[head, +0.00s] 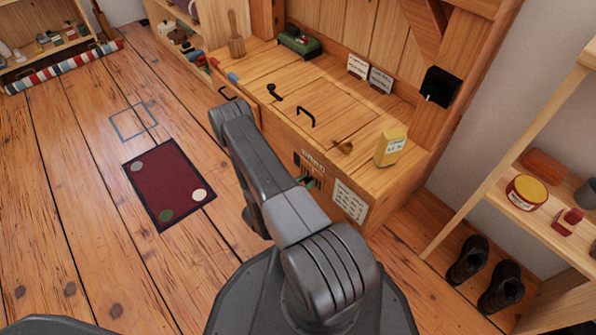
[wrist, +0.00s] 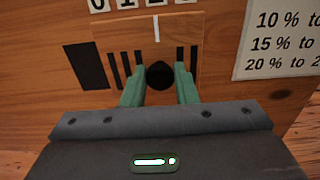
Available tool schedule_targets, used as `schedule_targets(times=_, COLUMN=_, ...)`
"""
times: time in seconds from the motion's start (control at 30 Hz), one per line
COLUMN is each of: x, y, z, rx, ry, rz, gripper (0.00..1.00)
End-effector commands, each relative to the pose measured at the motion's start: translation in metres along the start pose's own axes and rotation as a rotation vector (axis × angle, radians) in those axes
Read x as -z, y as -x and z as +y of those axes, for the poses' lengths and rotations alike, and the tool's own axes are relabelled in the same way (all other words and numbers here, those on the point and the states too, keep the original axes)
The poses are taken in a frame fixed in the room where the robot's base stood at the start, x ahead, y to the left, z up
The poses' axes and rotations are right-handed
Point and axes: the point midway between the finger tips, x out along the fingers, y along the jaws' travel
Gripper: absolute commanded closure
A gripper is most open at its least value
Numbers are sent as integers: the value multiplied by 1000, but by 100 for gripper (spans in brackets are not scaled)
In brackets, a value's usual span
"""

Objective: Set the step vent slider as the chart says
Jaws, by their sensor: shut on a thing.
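The step vent slider's dark round knob (wrist: 160,75) sits between the green fingers of my gripper (wrist: 159,68) in the wrist view, and the fingers are shut on it. Vertical dark slots (wrist: 116,69) lie on both sides of the knob, with a wider dark opening at the left. A white mark (wrist: 156,25) is above the knob, slightly to its left. The chart (wrist: 285,40) is at the upper right, cut off; its visible lines begin 10 %, 15 % and 20 %. In the head view the chart (head: 350,201) is on the step front, right of my gripper (head: 309,182).
A number label (wrist: 150,4) is cut off above the vent. Boots (head: 485,275) and a shelf (head: 520,205) are at the right.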

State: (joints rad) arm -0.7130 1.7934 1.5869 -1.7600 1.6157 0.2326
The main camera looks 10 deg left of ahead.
Motion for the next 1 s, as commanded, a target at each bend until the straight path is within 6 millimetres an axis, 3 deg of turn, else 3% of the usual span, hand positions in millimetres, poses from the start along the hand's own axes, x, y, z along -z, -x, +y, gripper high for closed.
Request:
schedule_targets(times=0.3, x=0, y=0, z=-2, rx=-2, ry=-1, rz=0, gripper=100)
schedule_targets(times=0.33, x=0, y=0, z=-2, rx=-2, ry=-1, rz=0, gripper=68)
schedule_targets(times=0.4, x=0, y=0, z=-2, rx=-2, ry=-1, rz=0, gripper=54)
schedule_targets(times=0.43, x=0, y=0, z=-2, rx=-2, ry=-1, rz=0, gripper=53)
schedule_targets(times=0.77, x=0, y=2, z=-1, rx=-2, ry=-1, rz=-1, gripper=53)
schedule_targets(times=1.0, x=-2, y=25, z=0, rx=-6, ry=-1, rz=0, gripper=53)
